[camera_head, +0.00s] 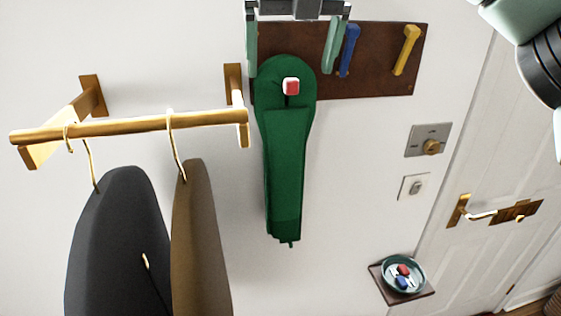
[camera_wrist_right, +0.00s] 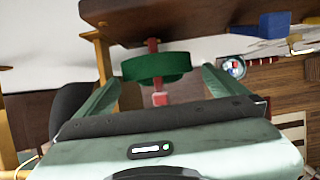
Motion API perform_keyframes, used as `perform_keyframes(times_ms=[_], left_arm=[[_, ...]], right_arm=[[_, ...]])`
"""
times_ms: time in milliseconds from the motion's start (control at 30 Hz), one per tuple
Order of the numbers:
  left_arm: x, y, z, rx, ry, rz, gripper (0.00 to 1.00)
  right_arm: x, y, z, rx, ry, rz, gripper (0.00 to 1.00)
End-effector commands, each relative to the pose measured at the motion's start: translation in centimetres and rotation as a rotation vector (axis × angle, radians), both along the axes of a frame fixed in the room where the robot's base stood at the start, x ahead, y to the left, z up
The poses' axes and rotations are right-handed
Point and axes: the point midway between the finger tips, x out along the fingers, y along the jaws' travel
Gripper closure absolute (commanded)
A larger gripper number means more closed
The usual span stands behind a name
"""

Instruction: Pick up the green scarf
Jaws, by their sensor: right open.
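The green scarf (camera_head: 284,160) hangs folded from a red peg (camera_head: 291,86) on a dark brown wooden board (camera_head: 380,80) on the wall. In the right wrist view the scarf (camera_wrist_right: 157,66) is a green band around the red peg (camera_wrist_right: 160,98). My right gripper (camera_head: 291,72) is open, with pale green fingers pointing down on either side of the scarf's top. In the right wrist view, the scarf and peg lie between the spread fingers (camera_wrist_right: 157,78), with gaps on both sides. My left gripper is not in view.
A blue peg (camera_head: 349,50) and a yellow peg (camera_head: 406,50) stick out to the right. A gold rail (camera_head: 130,125) with a dark coat (camera_head: 115,240) and a brown coat (camera_head: 197,240) is close at left. A small shelf (camera_head: 425,294) holds a dish.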

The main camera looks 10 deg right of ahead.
Motion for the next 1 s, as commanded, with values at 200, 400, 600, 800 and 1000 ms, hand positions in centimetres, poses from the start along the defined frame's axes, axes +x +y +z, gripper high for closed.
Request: perform_keyframes(times_ms=[200, 400, 600, 800, 1000], left_arm=[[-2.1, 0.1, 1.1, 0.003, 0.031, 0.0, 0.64], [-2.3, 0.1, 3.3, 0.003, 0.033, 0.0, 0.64], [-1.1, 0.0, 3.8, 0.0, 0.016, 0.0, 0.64], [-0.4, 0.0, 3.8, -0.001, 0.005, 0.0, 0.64], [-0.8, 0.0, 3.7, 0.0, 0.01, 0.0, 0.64]], right_arm=[[0.9, 0.1, -2.0, -0.002, 0.003, 0.0, 0.0], [2.1, 0.5, -4.6, -0.002, 0.005, 0.0, 0.0], [2.8, 0.5, -6.4, 0.001, 0.001, -0.002, 0.0], [2.8, 0.5, -6.5, 0.001, 0.0, -0.002, 0.0], [2.8, 0.5, -6.5, 0.001, 0.0, -0.002, 0.56]])
